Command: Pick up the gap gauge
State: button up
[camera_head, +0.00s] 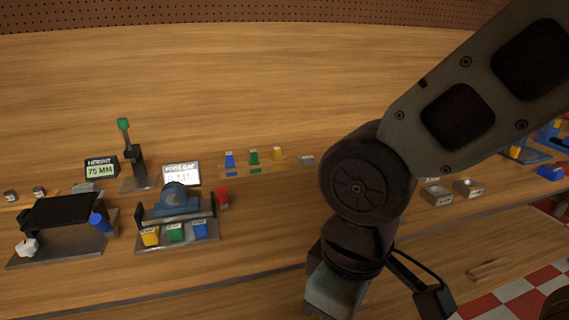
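No part is plainly marked as the gap gauge. A sign (181,173) reads something like "GAP" with a value in MM that I cannot read fully. Right of it, a low wooden rack (268,166) holds small upright pieces: a blue one (230,160), a green one (254,157) and a yellow one (277,153). I cannot tell whether one of these is the gauge. My arm crosses the right half of the view and runs down to the bottom edge.
A fixture (177,215) with yellow, green and blue blocks stands before the sign. Left are a black-topped stand (62,212), a "75 MM" sign (101,168) and a green-topped post (124,125). Two metal trays (437,194) lie right of my arm. The bench behind is clear.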

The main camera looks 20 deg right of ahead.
aim_at(254, 161)
jog(key=i+l+u, duration=0.15)
jog(key=i, duration=0.35)
jog(key=i+l+u, duration=0.15)
jog(key=i+l, duration=0.25)
jog(key=i+l+u, duration=0.2)
jog(key=i+l, duration=0.15)
jog(key=i, duration=0.2)
jog(key=z, duration=0.15)
